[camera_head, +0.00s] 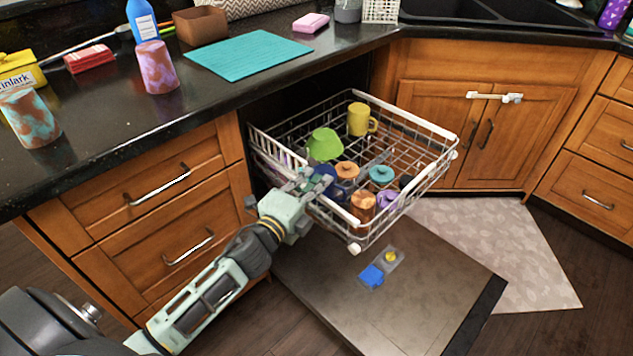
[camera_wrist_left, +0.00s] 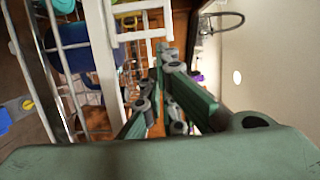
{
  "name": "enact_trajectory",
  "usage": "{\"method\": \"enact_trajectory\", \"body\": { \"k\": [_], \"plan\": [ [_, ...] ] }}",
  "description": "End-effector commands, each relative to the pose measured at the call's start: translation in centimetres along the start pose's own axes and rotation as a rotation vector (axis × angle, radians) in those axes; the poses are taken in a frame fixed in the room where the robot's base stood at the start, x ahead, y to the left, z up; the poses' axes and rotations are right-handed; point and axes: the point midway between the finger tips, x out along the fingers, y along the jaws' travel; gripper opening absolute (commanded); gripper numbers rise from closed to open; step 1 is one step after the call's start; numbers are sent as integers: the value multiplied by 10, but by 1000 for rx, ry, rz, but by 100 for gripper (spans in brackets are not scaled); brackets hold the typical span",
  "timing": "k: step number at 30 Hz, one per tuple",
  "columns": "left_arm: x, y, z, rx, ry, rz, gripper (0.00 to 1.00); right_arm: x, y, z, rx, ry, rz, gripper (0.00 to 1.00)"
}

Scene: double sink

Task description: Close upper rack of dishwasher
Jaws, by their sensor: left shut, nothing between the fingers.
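The upper rack (camera_head: 437,130) of the dishwasher is a white wire basket, pulled out from under the counter above the lowered door (camera_head: 420,290). It holds a yellow mug (camera_head: 359,119), a green bowl (camera_head: 324,144) and several cups and lidded pots. My left gripper (camera_head: 303,181) is shut and empty at the rack's left side, near its wire wall. In the left wrist view, the gripper's fingers (camera_wrist_left: 163,95) are beside the white rack frame (camera_wrist_left: 101,50). Whether they touch the rack I cannot tell. My right gripper is not in view.
The open door lies low beneath the rack, with a detergent compartment (camera_head: 382,268) on it. Drawers (camera_head: 170,195) stand left of the rack, and a sink cabinet (camera_head: 480,130) stands to the right. A pale mat (camera_head: 500,250) lies on the floor. Cups and a teal mat (camera_head: 248,55) are on the counter.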

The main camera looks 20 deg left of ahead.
Motion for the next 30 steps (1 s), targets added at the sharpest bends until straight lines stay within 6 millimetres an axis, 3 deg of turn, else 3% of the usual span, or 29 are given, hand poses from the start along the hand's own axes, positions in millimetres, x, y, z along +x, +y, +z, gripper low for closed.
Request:
{"method": "enact_trajectory", "body": {
  "k": [6,11,30],
  "plan": [
    [14,0,59,7,-11,2,0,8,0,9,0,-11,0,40],
    [20,0,84,4,-9,2,0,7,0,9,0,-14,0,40],
    [23,-1,88,0,-7,0,0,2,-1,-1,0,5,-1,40]
  ]
}}
